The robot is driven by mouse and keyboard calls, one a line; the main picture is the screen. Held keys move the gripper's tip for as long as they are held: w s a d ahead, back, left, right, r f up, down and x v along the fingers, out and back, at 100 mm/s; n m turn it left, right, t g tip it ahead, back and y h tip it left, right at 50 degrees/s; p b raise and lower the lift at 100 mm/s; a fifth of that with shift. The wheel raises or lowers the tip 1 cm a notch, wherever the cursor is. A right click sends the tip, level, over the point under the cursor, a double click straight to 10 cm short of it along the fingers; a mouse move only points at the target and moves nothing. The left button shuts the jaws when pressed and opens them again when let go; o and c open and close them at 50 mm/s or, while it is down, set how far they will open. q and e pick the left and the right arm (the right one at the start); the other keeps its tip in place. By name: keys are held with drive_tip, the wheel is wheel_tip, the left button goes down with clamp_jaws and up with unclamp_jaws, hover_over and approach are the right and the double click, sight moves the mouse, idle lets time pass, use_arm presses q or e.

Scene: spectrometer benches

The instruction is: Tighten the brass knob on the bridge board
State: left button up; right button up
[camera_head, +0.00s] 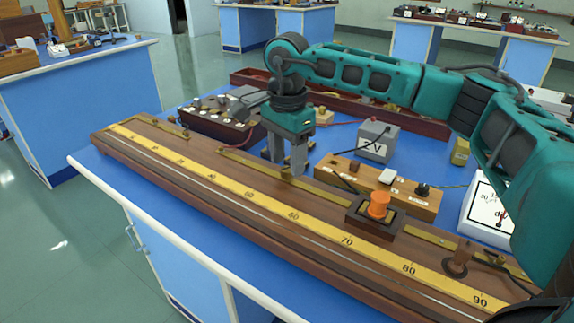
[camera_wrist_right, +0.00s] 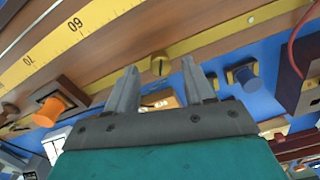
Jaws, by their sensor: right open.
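The bridge board (camera_head: 220,185) is a long brown wooden board with a yellow numbered scale, lying along the front of the blue bench. In the right wrist view, a round brass knob (camera_wrist_right: 160,66) with a dark slot sits on the board's brass strip (camera_wrist_right: 225,38). My right gripper (camera_head: 286,168) points down over the board near the 60 mark, open. In the right wrist view, its fingertips (camera_wrist_right: 158,70) are spread on either side of the knob, with nothing clearly gripped. In the head view the fingers mostly hide the knob. My left gripper is not in view.
An orange-knobbed slider (camera_head: 378,206) stands on the board to the right. Behind the board are a wooden key block (camera_head: 340,183), a grey V meter (camera_head: 378,140) and a dark resistance box (camera_head: 215,122). A white dial meter (camera_head: 486,210) stands right. The board's left half is clear.

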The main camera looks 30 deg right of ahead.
drive_tip(key=shift+f, duration=0.8)
drive_tip(key=shift+c, duration=0.3)
clamp_jaws()
